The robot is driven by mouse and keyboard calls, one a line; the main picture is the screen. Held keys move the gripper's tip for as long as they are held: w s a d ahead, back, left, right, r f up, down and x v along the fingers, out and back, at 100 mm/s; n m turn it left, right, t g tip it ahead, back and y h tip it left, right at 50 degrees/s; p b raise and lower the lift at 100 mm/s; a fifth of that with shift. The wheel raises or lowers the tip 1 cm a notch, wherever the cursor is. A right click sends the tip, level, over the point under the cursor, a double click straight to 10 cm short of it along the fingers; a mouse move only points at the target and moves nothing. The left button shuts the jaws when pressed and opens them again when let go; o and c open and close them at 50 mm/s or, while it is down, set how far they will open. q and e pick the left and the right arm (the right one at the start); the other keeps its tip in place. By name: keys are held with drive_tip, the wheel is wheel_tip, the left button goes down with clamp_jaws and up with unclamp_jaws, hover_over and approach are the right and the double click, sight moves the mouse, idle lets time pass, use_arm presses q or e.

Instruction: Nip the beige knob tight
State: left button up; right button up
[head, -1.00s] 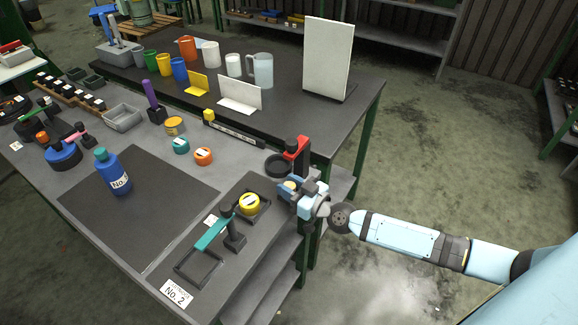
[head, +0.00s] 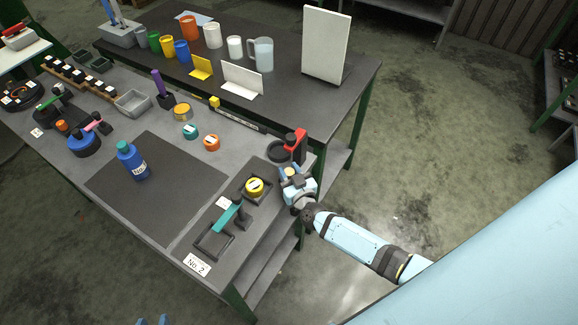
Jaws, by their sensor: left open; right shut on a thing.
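The beige knob (head: 290,172) is at the right edge of the grey bench, just in front of the black stand with the red top (head: 296,139). My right gripper (head: 289,174) is shut on the knob and partly hides it. What the knob is mounted on is hidden by the gripper.
A blue bottle (head: 133,163) stands on the dark mat. A white panel (head: 326,45) stands behind. Floor at right is clear.

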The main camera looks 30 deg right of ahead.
drive_tip(key=shift+h, duration=0.3)
drive_tip(key=o, duration=0.9)
drive_tip(key=s, duration=0.4)
drive_tip(key=s+b, duration=0.1)
drive_tip(key=s, duration=0.4)
drive_tip(key=s+a, duration=0.1)
drive_tip(key=s, duration=0.3)
drive_tip(key=shift+s, duration=0.4)
